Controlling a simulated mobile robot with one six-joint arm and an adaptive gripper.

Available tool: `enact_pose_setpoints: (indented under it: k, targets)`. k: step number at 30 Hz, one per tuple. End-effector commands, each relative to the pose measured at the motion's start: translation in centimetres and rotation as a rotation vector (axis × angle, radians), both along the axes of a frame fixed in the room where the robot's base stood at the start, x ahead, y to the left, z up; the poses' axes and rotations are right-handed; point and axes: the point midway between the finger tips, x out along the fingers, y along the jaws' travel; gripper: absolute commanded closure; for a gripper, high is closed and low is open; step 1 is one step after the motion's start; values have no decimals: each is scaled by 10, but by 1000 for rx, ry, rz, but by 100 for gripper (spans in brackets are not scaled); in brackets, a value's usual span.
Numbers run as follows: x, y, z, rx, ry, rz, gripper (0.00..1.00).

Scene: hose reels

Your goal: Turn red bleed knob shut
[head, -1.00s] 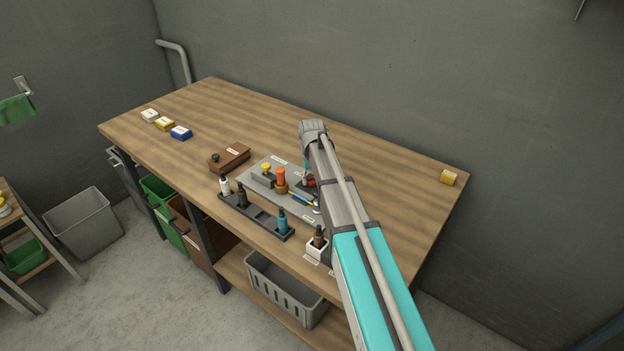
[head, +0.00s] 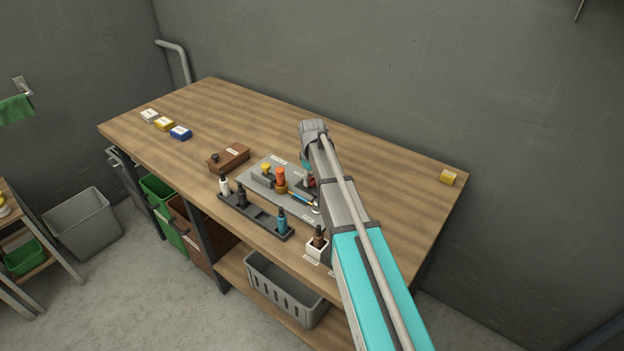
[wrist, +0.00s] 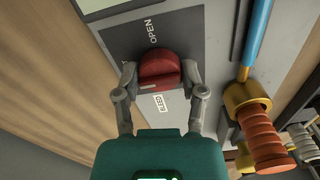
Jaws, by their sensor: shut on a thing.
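The red bleed knob (wrist: 160,70) sits on a dark plate (wrist: 123,36) marked OPEN, with a BLEED label (wrist: 160,103) beside it in the wrist view. My gripper (wrist: 159,76) has one finger on each side of the knob and is shut on it. In the head view the knob (head: 310,182) shows only as a small red patch beside my arm. My arm hides most of the gripper there.
The grey panel (head: 268,162) also carries an orange knob (head: 280,175), a yellow knob (head: 266,168) and a blue pipe (wrist: 257,35). A black rack (head: 262,217) with bottles stands in front. A brown box (head: 229,158) is to the left. The bench's back is mostly clear.

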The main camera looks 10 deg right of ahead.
Motion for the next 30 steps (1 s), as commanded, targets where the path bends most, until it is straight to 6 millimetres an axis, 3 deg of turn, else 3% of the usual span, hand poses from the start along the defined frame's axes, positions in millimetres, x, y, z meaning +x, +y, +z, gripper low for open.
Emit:
enact_pose_setpoints:
  k: [5, 6, 11, 30]
  targets:
    - [1, 1, 0, 1, -3, 1, 94]
    - [1, 0, 0, 1, -3, 1, 39]
    - [1, 0, 0, 0, -2, 0, 13]
    - [0, 0, 0, -1, 0, -41, 13]
